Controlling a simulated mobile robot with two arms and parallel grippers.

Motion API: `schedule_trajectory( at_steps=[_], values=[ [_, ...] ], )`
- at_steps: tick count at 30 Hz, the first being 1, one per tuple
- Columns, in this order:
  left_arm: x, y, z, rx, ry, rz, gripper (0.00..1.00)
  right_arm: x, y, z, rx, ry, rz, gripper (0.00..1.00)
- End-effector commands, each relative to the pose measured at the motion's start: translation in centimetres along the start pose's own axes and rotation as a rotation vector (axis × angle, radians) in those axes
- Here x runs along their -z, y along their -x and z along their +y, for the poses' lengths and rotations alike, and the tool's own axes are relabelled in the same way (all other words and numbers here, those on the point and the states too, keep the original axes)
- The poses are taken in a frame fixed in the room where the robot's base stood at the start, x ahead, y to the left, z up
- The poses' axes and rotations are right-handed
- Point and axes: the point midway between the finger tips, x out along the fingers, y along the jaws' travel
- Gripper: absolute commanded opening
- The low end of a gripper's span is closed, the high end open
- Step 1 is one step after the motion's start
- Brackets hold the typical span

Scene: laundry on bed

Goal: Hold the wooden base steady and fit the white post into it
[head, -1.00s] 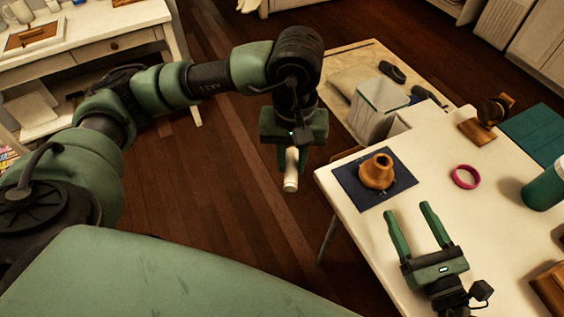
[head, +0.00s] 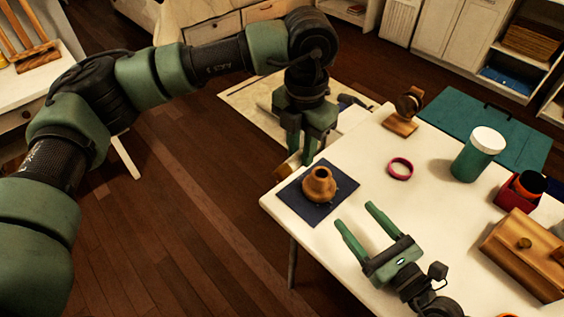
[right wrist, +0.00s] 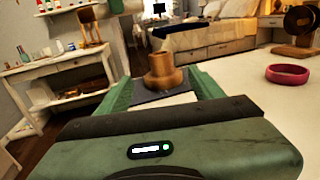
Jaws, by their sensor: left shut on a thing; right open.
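The wooden base (head: 319,182), a brown knob-like piece with a hole in its top, stands upright on a dark blue mat (head: 303,211) near the table's left corner. My right gripper (head: 355,214) is open and empty, low over the table in front of the base. In the right wrist view the base (right wrist: 162,76) appears ahead, between the open fingers, not touched.
A pink ring (head: 400,169) lies right of the base. A wooden stand (head: 402,124) is at the back edge, a green jar (head: 478,154) further right, and a wooden box (head: 525,255) at the front right. The white tabletop (head: 345,165) around the base is clear.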

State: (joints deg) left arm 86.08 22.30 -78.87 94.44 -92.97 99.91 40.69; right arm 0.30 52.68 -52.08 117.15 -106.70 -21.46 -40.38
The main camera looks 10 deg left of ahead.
Motion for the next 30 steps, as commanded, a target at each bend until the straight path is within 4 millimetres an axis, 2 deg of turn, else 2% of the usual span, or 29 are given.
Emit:
schedule_trajectory(
  at_steps=[9, 15, 23, 30],
  values=[
    [-4.2, 2.8, -1.1, 0.0, 0.721, -0.003, 0.0, 0.0, 0.0, 0.0, 0.0, 0.0, 0.0, 0.67],
    [-5.8, 4.0, -1.4, 0.001, 1.03, -0.001, 0.0, 0.0, 0.0, 0.0, 0.0, 0.0, 0.0, 0.67],
    [-6.3, 4.5, -1.5, 0.001, 1.148, 0.001, 0.0, 0.0, -0.9, 0.0, 0.001, -0.002, -0.003, 0.67],
    [-6.3, 4.5, -1.5, 0.001, 1.146, 0.001, 0.0, -0.2, -5.0, 0.0, 0.002, -0.005, -0.006, 0.67]
  ],
)
